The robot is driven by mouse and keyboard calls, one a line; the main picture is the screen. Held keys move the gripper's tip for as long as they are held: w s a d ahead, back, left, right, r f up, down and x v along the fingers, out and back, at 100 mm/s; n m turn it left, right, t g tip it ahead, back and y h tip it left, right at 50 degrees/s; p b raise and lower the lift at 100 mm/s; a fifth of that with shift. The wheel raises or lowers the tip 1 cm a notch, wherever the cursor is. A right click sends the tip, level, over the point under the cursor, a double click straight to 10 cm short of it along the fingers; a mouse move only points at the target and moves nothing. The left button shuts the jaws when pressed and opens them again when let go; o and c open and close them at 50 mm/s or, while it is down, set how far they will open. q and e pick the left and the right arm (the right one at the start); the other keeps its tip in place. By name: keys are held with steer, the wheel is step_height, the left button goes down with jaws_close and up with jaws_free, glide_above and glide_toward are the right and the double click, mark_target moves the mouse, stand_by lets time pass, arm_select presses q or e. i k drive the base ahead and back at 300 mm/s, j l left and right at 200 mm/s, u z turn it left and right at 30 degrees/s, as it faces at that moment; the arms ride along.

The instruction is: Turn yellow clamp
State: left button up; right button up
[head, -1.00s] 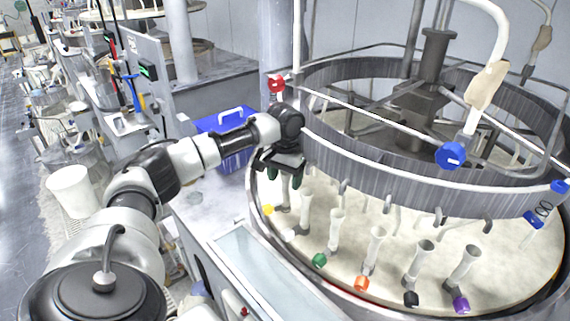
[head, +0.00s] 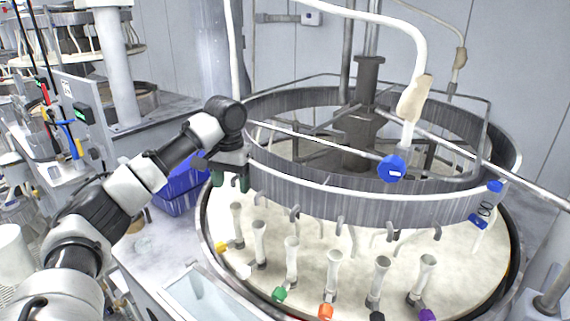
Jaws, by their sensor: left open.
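The yellow clamp (head: 222,247) is a small yellow knob at the foot of the leftmost upright tube (head: 237,222), near the left rim of the round platen (head: 345,262). My left gripper (head: 230,183) points downward above the clamp, apart from it. Its dark fingers are spread and empty. It hangs beside the left end of the raised metal ring (head: 330,204). My right gripper is out of view.
A row of tubes curves right along the platen, with white (head: 245,271), green (head: 279,295), orange (head: 326,311), black and purple (head: 427,315) clamps. A blue bin (head: 180,191) stands behind my left arm. The metal ring overhangs the platen.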

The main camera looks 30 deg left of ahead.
mark_target(220, 247)
steer(key=k, duration=1.5)
